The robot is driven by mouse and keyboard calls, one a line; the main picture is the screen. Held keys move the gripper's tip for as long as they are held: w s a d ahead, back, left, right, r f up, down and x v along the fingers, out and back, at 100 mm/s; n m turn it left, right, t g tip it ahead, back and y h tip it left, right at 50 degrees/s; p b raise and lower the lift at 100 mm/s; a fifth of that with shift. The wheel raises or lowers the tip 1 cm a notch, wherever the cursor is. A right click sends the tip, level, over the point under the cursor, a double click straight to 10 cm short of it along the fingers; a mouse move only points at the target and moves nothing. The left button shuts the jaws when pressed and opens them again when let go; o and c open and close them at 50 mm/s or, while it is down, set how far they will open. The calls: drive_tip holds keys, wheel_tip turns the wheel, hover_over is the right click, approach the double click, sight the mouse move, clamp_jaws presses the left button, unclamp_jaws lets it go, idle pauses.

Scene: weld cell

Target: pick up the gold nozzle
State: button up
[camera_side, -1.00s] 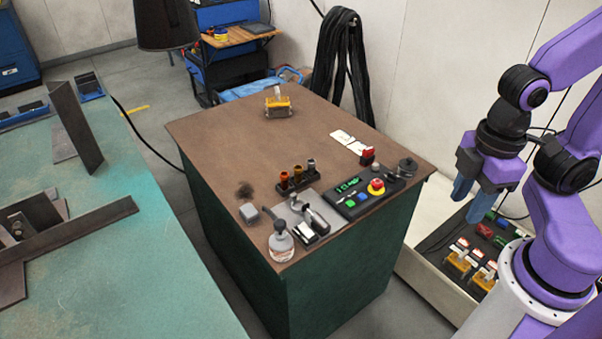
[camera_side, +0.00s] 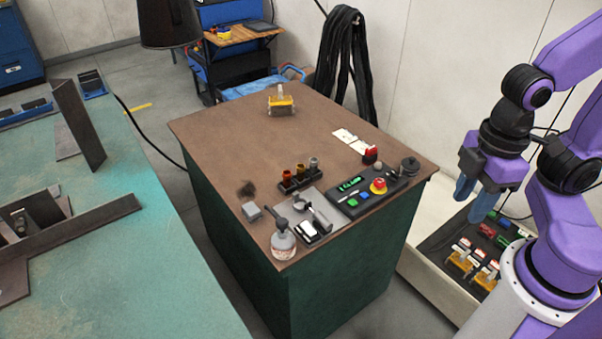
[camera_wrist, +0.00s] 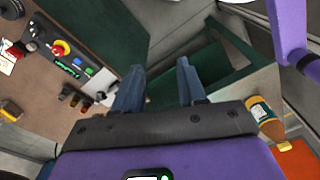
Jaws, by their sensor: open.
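The gold nozzle (camera_side: 300,170) appears to be the middle of three small upright nozzles in a dark holder (camera_side: 298,184) on the brown bench top. A copper-orange nozzle (camera_side: 287,177) is on its left and a grey one (camera_side: 313,164) on its right; the two warm colours are hard to tell apart. The holder also shows small at left in the wrist view (camera_wrist: 76,101). My gripper (camera_side: 474,204) is open and empty, right of the bench and away from the nozzles, fingers pointing down. Its two blue fingers show in the wrist view (camera_wrist: 158,72).
A parts tray (camera_side: 437,285) lies low under my gripper.

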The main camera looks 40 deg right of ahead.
drive_tip(key=w+a+f+m+y, duration=0.2)
drive_tip(key=w+a+f+m, duration=0.2)
drive_tip(key=w+a+f, duration=0.3)
drive_tip(key=m+t+h, duration=0.3)
drive_tip(key=m+t, duration=0.6)
drive_tip(key=t, duration=0.4)
approach(302, 167)
drive_tip(key=x, duration=0.9)
drive_tip(key=shift+w, duration=0.1)
clamp_jaws()
